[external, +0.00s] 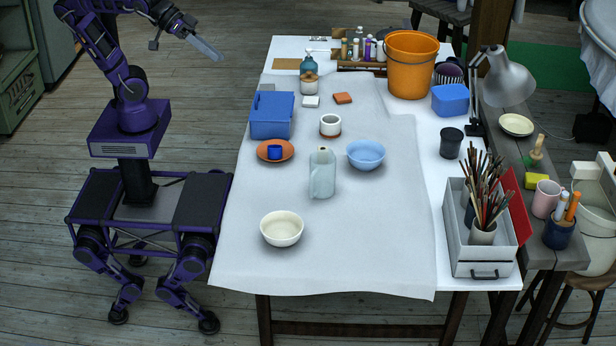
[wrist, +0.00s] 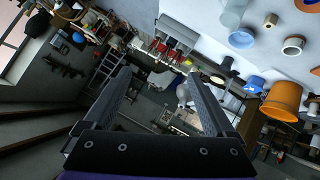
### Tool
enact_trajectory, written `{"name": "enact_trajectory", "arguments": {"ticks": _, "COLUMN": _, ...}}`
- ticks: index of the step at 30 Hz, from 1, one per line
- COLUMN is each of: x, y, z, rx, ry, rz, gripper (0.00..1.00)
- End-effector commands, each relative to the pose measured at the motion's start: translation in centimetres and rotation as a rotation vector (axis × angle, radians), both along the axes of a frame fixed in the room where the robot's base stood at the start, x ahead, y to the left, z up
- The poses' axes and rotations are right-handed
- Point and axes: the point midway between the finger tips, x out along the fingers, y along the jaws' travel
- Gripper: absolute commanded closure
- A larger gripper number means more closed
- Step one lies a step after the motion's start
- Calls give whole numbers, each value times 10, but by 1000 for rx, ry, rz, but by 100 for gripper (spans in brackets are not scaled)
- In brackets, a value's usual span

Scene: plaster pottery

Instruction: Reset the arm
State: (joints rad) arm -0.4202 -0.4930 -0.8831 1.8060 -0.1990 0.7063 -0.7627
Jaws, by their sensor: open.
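My arm is raised and bent at the upper left of the external view, on my base beside the table's left side. My gripper (external: 206,47) is at its end, held in the air left of the table's far end and touching nothing. In the wrist view my gripper (wrist: 160,76) has its two fingers wide apart with nothing between them. It is open and empty. The wrist view is tilted, with the table at the upper right and the room beyond the fingers.
The table's white cloth (external: 375,255) bears a cream bowl (external: 282,229), a pale jug (external: 322,175), a blue bowl (external: 366,155) and a blue bin (external: 271,116). An orange bucket (external: 410,68) stands at the far right. The floor left of the table is clear around my base.

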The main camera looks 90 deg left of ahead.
Motion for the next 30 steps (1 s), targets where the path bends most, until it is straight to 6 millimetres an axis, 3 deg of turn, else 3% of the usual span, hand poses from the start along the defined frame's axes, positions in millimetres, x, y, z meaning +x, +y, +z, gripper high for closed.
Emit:
{"name": "enact_trajectory", "arguments": {"ticks": 1, "x": -4, "y": 35, "z": -15, "rx": 70, "ry": 12, "rz": 18, "gripper": 10}}
{"name": "enact_trajectory", "arguments": {"ticks": 6, "x": -27, "y": 149, "z": -66, "rx": 262, "ry": 97, "rz": 34, "gripper": 10}}
{"name": "enact_trajectory", "arguments": {"ticks": 9, "x": -51, "y": 205, "z": -103, "rx": 332, "ry": 170, "rz": 8, "gripper": 10}}
{"name": "enact_trajectory", "arguments": {"ticks": 12, "x": -77, "y": 245, "z": -140, "rx": 371, "ry": 242, "rz": -40, "gripper": 10}}
{"name": "enact_trajectory", "arguments": {"ticks": 15, "x": -98, "y": 270, "z": -166, "rx": 393, "ry": 304, "rz": -91, "gripper": 10}}
{"name": "enact_trajectory", "arguments": {"ticks": 19, "x": -116, "y": 291, "z": -181, "rx": 417, "ry": 373, "rz": -122, "gripper": 10}}
{"name": "enact_trajectory", "arguments": {"ticks": 30, "x": -122, "y": 298, "z": -187, "rx": 429, "ry": 400, "rz": -128, "gripper": 10}}
